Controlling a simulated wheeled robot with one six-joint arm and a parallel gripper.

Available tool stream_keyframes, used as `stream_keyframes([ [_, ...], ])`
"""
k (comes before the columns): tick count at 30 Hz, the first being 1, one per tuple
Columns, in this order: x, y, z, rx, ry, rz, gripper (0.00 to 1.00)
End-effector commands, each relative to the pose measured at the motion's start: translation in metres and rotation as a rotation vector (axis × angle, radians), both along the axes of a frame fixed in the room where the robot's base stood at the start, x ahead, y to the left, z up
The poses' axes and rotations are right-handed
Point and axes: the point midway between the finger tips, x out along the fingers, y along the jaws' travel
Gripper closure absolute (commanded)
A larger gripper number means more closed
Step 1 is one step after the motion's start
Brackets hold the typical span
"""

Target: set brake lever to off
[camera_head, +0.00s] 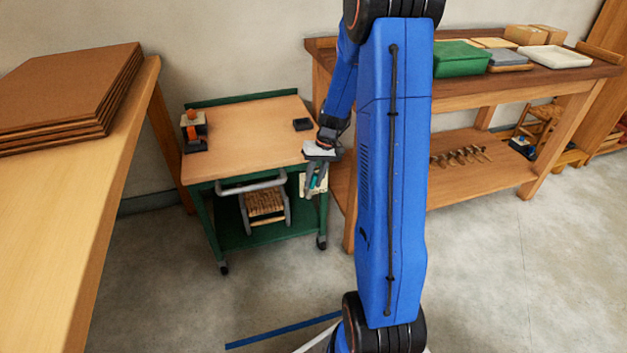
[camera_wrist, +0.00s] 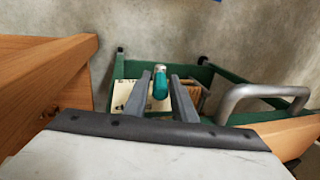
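The brake lever is a teal, rounded grip (camera_wrist: 160,82) in front of a cream plate (camera_wrist: 124,93) on the side of the green cart. In the head view the cream plate (camera_head: 313,187) shows at the cart's right front corner, partly behind my gripper (camera_head: 316,178). In the wrist view my gripper (camera_wrist: 161,97) is open, with one grey finger on each side of the teal grip and visible gaps. I cannot tell how deep the grip lies between the fingers, or which setting the lever marks. Nothing is held.
The cart's wooden top (camera_head: 248,138) carries an orange-knobbed device (camera_head: 193,130) and a small black box (camera_head: 303,124). A grey push bar (camera_wrist: 262,92) is right of my fingers in the wrist view. A workbench (camera_head: 480,90) stands right; a table (camera_head: 70,210) stands left.

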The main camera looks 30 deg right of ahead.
Motion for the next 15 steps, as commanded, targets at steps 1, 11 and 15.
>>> stream_keyframes([
  [1,0.000,0.000,0.000,0.000,0.000,0.000,0.65],
  [11,0.000,-0.001,0.002,-0.001,-0.001,0.000,0.65],
  [15,0.000,-0.004,0.014,-0.002,-0.005,0.000,0.65],
])
